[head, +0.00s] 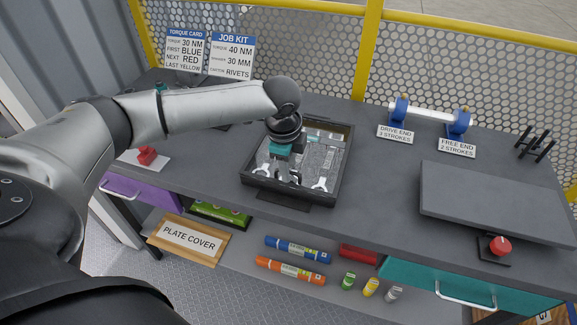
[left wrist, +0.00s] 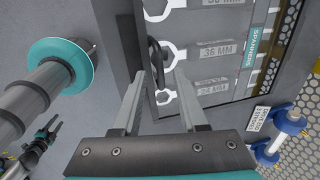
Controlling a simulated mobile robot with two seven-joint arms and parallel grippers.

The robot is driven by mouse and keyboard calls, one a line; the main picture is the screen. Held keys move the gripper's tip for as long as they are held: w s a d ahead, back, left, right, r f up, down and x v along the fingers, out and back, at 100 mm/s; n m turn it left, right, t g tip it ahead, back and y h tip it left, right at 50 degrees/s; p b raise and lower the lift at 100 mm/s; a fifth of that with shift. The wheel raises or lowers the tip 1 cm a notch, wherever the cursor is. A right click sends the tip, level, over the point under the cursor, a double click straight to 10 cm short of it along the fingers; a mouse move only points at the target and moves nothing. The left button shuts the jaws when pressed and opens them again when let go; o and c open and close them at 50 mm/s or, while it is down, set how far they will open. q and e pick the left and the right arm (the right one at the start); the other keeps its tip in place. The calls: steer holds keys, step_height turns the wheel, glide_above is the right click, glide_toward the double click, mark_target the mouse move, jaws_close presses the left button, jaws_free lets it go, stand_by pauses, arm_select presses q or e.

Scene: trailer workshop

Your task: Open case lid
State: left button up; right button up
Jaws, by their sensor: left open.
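A dark-framed case (head: 339,189) sits on the bench with several pale spanners showing inside it. The left wrist view shows its grey edge (left wrist: 125,45) and the spanners by labels such as 36 MM. A dark looped handle (left wrist: 154,62) stands at the near edge of the case. My left gripper (head: 287,179) is above the near part of the case, pointing down, with its jaws open. In the left wrist view, its fingertips (left wrist: 160,80) lie to either side of the handle's lower end. I cannot tell whether they touch it. My right gripper cannot be made out.
A grey flat slab (head: 495,202) and a red button (head: 500,246) are at the right. A roller on blue stands (head: 430,114) is behind. A red part (head: 147,155) lies left. Bench between case and slab is clear.

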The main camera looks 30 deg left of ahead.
arm_select(q)
steer(key=shift+f, duration=0.1)
jaws_close()
stand_by(0.3)
stand_by(1.1)
